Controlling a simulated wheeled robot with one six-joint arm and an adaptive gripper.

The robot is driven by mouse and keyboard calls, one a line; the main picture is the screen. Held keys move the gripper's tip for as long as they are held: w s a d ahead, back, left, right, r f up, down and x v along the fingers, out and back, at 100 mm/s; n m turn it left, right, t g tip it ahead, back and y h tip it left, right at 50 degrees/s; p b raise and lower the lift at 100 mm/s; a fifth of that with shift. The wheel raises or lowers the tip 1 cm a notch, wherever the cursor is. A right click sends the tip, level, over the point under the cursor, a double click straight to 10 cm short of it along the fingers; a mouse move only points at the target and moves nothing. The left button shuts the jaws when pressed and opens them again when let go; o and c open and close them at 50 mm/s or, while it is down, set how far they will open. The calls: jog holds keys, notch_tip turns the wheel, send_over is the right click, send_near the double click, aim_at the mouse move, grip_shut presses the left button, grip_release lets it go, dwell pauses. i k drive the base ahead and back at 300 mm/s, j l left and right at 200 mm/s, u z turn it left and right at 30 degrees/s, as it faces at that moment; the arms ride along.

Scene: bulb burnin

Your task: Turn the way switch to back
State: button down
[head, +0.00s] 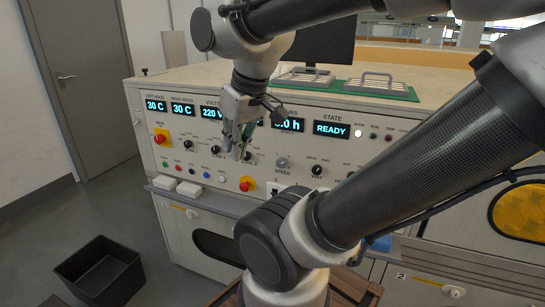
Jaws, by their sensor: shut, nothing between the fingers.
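The way switch (316,170) is a small black knob with a light mark, on the lower right part of the pale control panel (345,150), above the label WAY. Its exact setting is too small to read. My gripper (239,154) is in front of the panel, left of the way switch and apart from it. Its fingers are shut and empty, pointing down over the zone knobs. The gripper hides part of the zone knobs and of the displays behind it.
A grey speed knob (281,163) sits between my gripper and the way switch. Red-and-yellow stop buttons (247,184) and small coloured buttons line the panel. A ledge (215,199) juts out below. A green mat (381,89) with handled racks lies on top. A black bin (101,272) stands on the floor.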

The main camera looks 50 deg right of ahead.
aim_at(317, 169)
jog(key=l+z, duration=0.1)
jog(key=z, duration=0.35)
jog(key=l+z, duration=0.15)
jog(key=z, duration=0.3)
jog(key=l+z, duration=0.1)
jog(key=z, duration=0.35)
jog(key=k+l+u, duration=0.1)
jog(key=k, duration=0.25)
jog(key=k+l+u, duration=0.1)
jog(key=k+l, duration=0.15)
jog(key=k, duration=0.05)
